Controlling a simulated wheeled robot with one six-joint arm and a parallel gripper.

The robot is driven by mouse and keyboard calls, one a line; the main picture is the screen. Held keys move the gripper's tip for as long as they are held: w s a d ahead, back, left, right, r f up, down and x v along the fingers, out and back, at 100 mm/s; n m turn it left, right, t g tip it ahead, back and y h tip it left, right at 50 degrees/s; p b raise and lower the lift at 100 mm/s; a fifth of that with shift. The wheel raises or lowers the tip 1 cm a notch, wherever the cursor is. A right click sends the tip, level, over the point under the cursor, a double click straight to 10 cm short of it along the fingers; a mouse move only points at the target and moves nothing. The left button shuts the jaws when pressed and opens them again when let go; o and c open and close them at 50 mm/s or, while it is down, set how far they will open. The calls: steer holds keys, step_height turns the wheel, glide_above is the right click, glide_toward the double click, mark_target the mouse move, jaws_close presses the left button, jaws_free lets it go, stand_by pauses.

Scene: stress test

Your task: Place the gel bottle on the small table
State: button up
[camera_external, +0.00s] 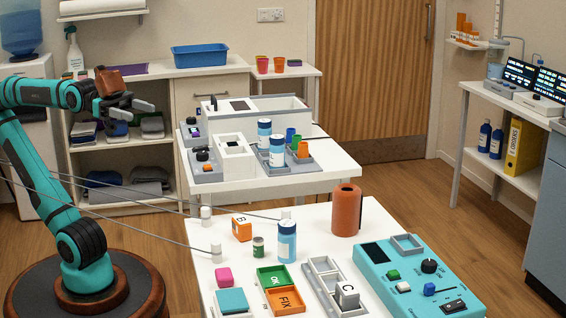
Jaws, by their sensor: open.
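A blue bottle with a white label and pale cap (287,241) stands upright on the near white table (228,262). Two similar blue bottles, a rear one (264,134) and a front one (277,151), stand on the middle white table (325,170). I cannot tell which is the gel bottle. A small white side table (303,71) with cups stands at the back by the door. My gripper (137,108) is open and empty, raised at the left in front of the shelf unit, well away from the bottles.
Around the near bottle are an orange cylinder (346,211), a small can (258,247), an orange B cube (242,229), trays and a teal control box (420,278). Thin grey rods with white ends (216,252) cross at the left. Grey devices crowd the middle table.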

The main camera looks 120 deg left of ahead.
steer(key=shift+s, duration=0.65)
